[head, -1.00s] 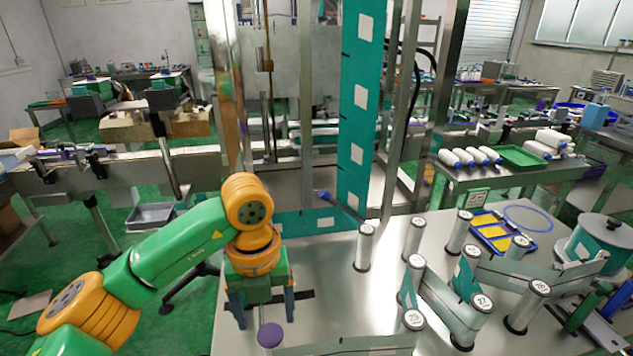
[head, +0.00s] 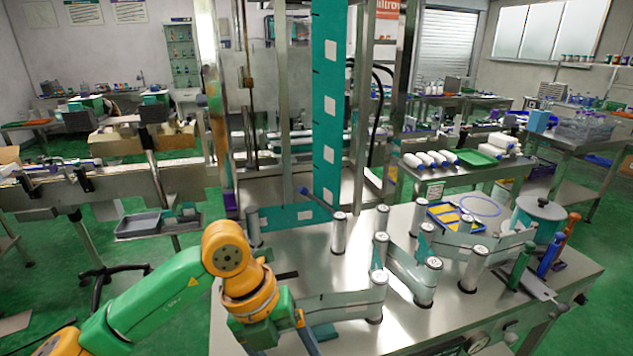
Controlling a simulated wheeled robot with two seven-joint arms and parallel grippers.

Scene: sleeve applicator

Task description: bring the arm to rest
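My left arm comes in from the lower left in the head view, in green and orange. Its gripper (head: 308,338) is low over the front left part of the steel table (head: 400,335). The blue-grey fingers are partly hidden by the wrist and by the lower picture edge, so their opening is unclear. I see nothing held in them. My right gripper is not in view.
Several steel rollers (head: 339,232) carry a teal and white label web (head: 325,110) over the table. A conveyor (head: 110,178) runs at the left.

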